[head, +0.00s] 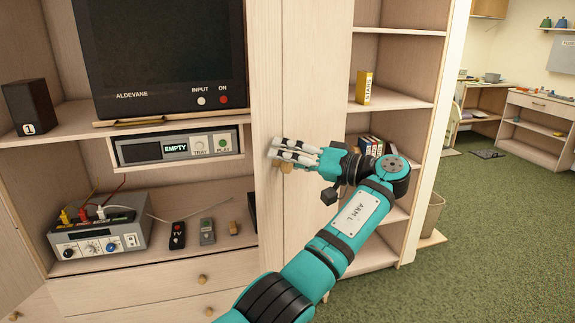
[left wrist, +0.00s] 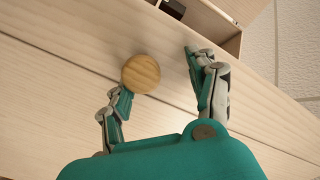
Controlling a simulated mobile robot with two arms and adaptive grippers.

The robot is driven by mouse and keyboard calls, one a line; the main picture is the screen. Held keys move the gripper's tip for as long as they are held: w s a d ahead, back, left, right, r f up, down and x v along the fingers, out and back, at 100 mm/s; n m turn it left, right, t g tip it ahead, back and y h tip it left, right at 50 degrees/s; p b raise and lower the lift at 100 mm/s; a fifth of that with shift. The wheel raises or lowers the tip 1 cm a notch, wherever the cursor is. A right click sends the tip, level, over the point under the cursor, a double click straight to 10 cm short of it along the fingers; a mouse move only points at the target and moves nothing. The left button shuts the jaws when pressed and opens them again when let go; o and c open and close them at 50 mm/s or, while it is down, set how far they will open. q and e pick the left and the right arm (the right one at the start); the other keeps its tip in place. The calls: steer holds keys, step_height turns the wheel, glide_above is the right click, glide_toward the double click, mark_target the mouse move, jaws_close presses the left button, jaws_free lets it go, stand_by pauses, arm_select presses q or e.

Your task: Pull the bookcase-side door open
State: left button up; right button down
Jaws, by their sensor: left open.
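The bookcase-side door (head: 312,80) is a pale wood panel between the TV compartment and the open bookcase shelves. Its round wooden knob (head: 287,168) shows just below my left fingertips, partly covered by them. My left gripper (head: 280,154) is open at the knob. In the left wrist view the knob (left wrist: 140,73) lies between the spread fingers of my left gripper (left wrist: 160,75), closer to the left finger. I cannot tell whether that finger touches it. The door looks shut or nearly so. My right gripper is not in view.
Bookcase shelves (head: 390,100) with a yellow binder (head: 364,88) and books stand right of the door. Left are a TV (head: 160,50), a player (head: 180,147) and a switch box (head: 98,228). Drawers with knobs (head: 202,279) lie below. Green carpet (head: 490,230) is open at right.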

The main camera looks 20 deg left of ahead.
mark_target(273, 118)
arm_select(q)
step_height(273, 118, up, 7)
steer(key=shift+s+f, duration=0.1)
steer(key=shift+s, duration=0.05)
steer(key=shift+r, duration=0.6)
